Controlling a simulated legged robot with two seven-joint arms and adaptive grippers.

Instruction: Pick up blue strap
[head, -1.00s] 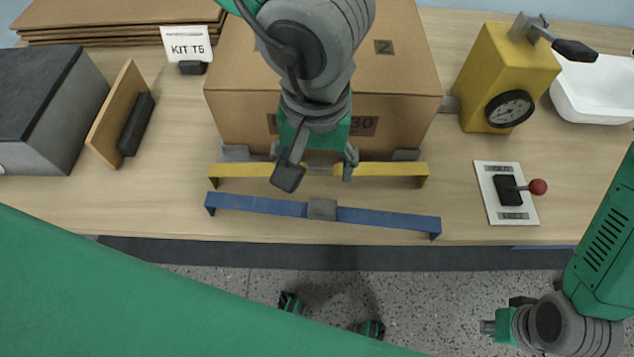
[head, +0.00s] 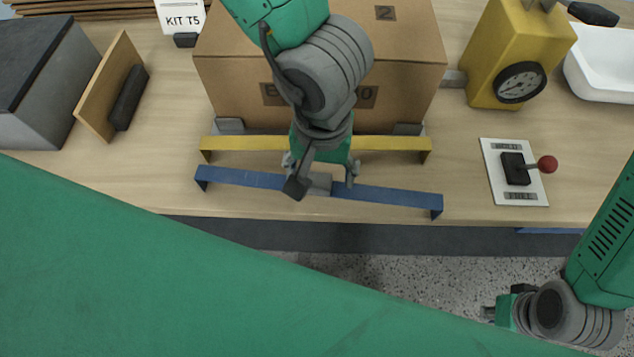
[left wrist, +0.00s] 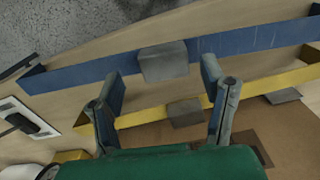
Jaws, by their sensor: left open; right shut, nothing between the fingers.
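The blue strap (head: 390,195) lies along the front of the table, with bent-down ends and a grey block (head: 319,184) at its middle. My left gripper (head: 322,180) is open over this middle block. In the left wrist view, the blue strap (left wrist: 230,45) and its grey block (left wrist: 163,62) lie just beyond the spread fingertips (left wrist: 160,75). I cannot tell whether the fingers touch the strap. My right gripper (head: 492,312) is shut and empty beyond the table's front edge, low at the right.
A yellow strap (head: 390,143) runs parallel behind the blue one, against a cardboard box (head: 415,90). A switch plate with a red-knobbed lever (head: 515,172) is to the right. A yellow device with a dial (head: 500,55) stands behind it. A wooden panel (head: 105,85) is at left.

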